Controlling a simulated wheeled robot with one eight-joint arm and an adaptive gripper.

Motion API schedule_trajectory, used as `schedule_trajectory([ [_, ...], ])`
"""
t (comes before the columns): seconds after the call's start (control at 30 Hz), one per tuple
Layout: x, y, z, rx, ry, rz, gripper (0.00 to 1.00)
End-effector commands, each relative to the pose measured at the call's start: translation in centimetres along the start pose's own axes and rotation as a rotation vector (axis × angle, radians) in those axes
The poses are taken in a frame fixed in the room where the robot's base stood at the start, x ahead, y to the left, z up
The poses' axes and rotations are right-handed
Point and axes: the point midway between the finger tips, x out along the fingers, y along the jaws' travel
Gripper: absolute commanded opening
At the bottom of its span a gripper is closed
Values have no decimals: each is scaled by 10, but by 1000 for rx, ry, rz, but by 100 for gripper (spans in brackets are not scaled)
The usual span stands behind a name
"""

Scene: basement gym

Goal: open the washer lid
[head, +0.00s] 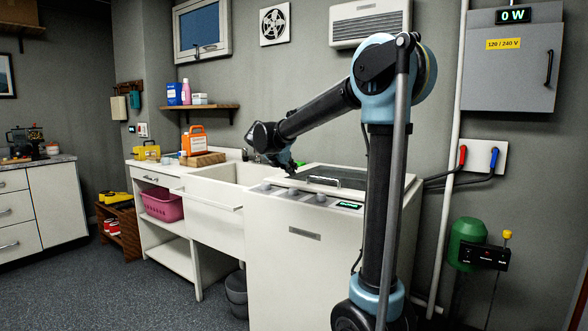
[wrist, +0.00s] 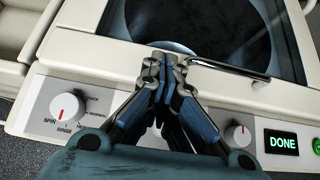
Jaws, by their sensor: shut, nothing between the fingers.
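The white top-loading washer (head: 297,275) stands in front of me, right of the sink. Its lid (head: 385,180) has a dark glass window (wrist: 160,22) and lies flat, closed. A bar handle (head: 322,180) runs along the lid's front edge; in the wrist view the handle (wrist: 235,71) extends right from my fingertips. My gripper (wrist: 163,62) is shut and empty, its tips at the handle's left end, over the front of the lid. It also shows in the head view (head: 291,170). Whether the tips touch the handle or lid, I cannot tell.
The washer's front panel has a spin dial (wrist: 66,107), a second dial (wrist: 238,135) and a green display (wrist: 283,142) reading DONE. A white sink (head: 215,190) adjoins on the left, with an orange jug (head: 194,140) behind it. Open floor (head: 110,285) lies at the left.

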Motion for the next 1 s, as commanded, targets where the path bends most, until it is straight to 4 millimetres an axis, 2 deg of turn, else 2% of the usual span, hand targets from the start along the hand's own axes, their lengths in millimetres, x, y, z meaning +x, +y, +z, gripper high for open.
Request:
schedule_trajectory([
  [0.3, -51, 0, -16, -2, -1, 2, 0],
  [0.5, -69, 0, -21, -1, 0, 1, 0],
  [0.53, -71, 0, -22, -1, 0, 1, 4],
  [0.63, -72, -2, -20, 18, 8, -6, 27],
  [0.67, -71, -3, -18, 33, 17, -11, 31],
  [0.77, -65, -10, -6, 132, 66, -41, 31],
  [1.0, -50, -44, 42, 570, 259, -183, 31],
])
